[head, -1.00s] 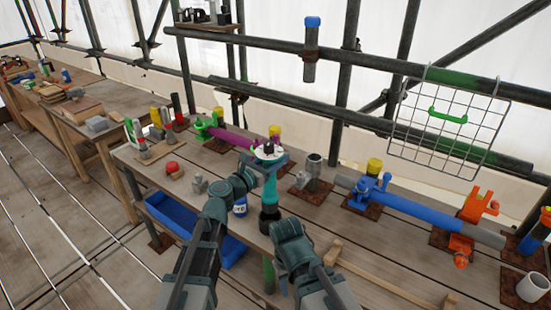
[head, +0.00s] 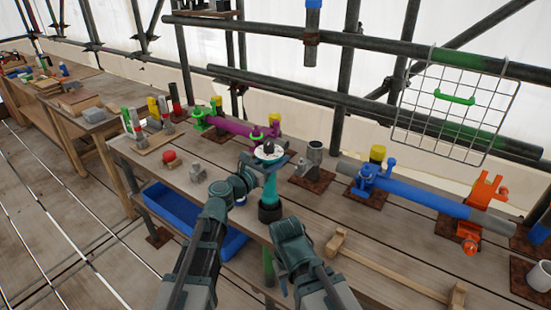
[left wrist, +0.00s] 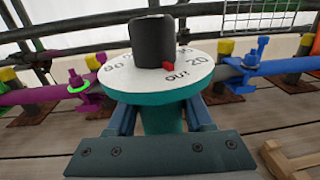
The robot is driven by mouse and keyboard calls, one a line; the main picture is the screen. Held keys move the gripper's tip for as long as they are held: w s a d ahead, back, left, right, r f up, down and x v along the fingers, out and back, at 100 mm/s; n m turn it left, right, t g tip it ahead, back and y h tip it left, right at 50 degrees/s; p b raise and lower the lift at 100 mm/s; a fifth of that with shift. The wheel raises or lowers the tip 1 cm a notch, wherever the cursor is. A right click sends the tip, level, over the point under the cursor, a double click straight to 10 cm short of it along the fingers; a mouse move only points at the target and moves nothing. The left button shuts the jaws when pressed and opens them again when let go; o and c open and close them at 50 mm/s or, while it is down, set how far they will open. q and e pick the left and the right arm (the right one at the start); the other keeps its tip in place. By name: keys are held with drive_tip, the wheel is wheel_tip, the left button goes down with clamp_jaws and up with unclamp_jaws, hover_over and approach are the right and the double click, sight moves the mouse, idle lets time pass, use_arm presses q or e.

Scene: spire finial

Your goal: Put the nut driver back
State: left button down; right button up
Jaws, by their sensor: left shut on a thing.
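A teal tool with a black lower end and a white numbered dial on top, which I take to be the nut driver (head: 269,187), is upright in my left gripper (head: 272,162). The gripper is shut on its teal body just under the dial. In the left wrist view the nut driver's dial (left wrist: 165,68) shows numbers, a black knob and a small red mark, between the fingers of my left gripper (left wrist: 163,118). In the head view its black end overlaps the bench; I cannot tell whether it touches. My right arm shows at bottom centre, but its gripper does not.
Right of the tool, a grey upright tube (head: 314,156) stands on a rusty plate. A blue pipe (head: 415,193) with an orange clamp (head: 484,195) lies farther right. A purple pipe (head: 232,127) lies behind. A wooden rack (head: 390,270) is in front; a blue tray (head: 190,222) sits below.

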use_arm(q)
drive_tip(key=shift+f+b, duration=1.55)
drive_tip(key=shift+f, duration=0.25)
unclamp_jaws()
drive_tip(key=shift+f, duration=0.2)
drive_tip(key=shift+f+b, duration=0.35)
drive_tip(key=shift+b, duration=0.25)
drive_tip(key=v, duration=0.9)
